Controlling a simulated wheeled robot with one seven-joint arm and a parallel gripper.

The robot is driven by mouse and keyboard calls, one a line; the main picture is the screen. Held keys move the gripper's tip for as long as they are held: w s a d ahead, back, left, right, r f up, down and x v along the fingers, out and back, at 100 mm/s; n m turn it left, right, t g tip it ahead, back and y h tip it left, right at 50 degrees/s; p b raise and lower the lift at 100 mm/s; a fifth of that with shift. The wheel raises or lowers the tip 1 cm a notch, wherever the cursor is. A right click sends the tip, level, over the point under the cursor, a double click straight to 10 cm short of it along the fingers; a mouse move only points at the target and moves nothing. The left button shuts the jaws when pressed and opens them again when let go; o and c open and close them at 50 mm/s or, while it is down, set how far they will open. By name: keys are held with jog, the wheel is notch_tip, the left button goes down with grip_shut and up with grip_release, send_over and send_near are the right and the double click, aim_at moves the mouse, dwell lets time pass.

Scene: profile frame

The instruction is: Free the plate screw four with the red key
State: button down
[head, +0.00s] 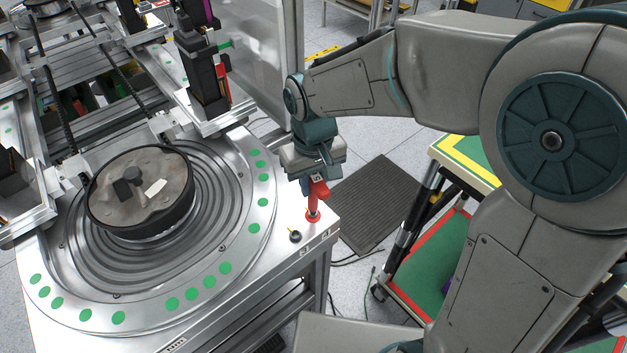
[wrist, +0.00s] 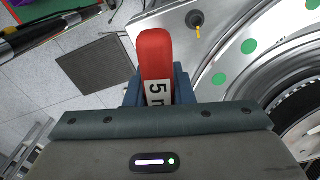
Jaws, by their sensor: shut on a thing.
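The red key (head: 318,190) is upright at the right corner of the metal table, its lower end at a round red base (head: 312,216) on the tabletop. My gripper (head: 315,179) is shut on the key's upper part from above. The round ridged metal plate (head: 228,190) lies left of the gripper. A few tiny dark marks show on it, but I cannot tell which is screw four.
A black knob (head: 295,236) stands close to the key. A dark round casting (head: 140,190) sits on the plate, and green dots (head: 225,268) ring it. A black tool post (head: 203,75) rises behind.

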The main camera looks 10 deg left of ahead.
jog(key=shift+r, duration=0.15)
jog(key=shift+r+p, duration=2.3)
jog(key=shift+r, duration=0.55)
